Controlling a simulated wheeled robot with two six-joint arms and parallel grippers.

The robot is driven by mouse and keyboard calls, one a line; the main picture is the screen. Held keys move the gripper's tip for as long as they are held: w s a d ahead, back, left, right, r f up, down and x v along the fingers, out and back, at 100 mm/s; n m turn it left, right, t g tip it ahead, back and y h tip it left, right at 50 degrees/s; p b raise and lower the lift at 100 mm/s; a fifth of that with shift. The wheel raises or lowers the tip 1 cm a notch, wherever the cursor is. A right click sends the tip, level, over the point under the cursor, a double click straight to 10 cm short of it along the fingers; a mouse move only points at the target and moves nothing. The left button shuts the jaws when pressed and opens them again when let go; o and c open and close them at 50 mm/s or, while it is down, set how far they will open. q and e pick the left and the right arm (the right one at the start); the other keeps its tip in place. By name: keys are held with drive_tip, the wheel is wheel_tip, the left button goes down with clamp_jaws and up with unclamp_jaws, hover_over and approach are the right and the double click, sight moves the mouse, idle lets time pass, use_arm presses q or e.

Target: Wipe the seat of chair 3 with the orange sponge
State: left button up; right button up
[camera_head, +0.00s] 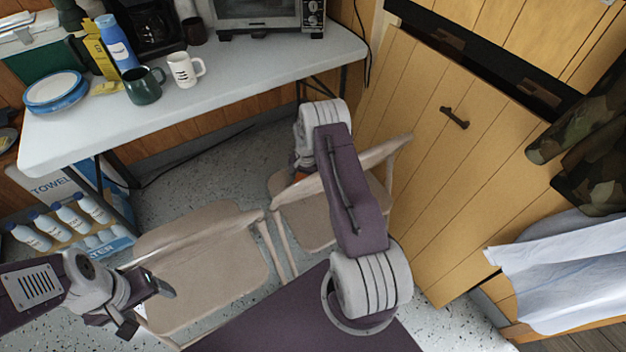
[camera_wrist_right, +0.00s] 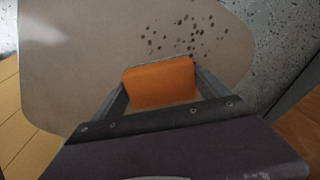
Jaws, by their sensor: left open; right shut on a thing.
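In the right wrist view my right gripper (camera_wrist_right: 160,92) is shut on the orange sponge (camera_wrist_right: 158,84). The sponge is over a beige chair seat (camera_wrist_right: 75,80); whether it touches is hard to tell. A patch of dark specks (camera_wrist_right: 185,35) lies on that seat just beyond the sponge. In the head view my right arm reaches over the farther folding chair (camera_head: 310,222) and hides much of it. The right gripper is mostly hidden there. No chair number is readable. My left gripper (camera_head: 148,306) is open and empty beside the nearer folding chair (camera_head: 200,275).
A white table (camera_head: 255,75) at the back bears plates (camera_head: 55,92), a green mug (camera_head: 143,88), a white mug (camera_head: 184,72) and a toaster oven (camera_head: 268,14). Bottled water (camera_head: 75,215) stands beneath it. A wooden cabinet (camera_head: 440,170) bounds the right side.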

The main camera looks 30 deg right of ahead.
drive_tip(key=shift+s+a+f, duration=0.1)
drive_tip(key=shift+a+f, duration=0.1)
drive_tip(key=shift+a, duration=0.5)
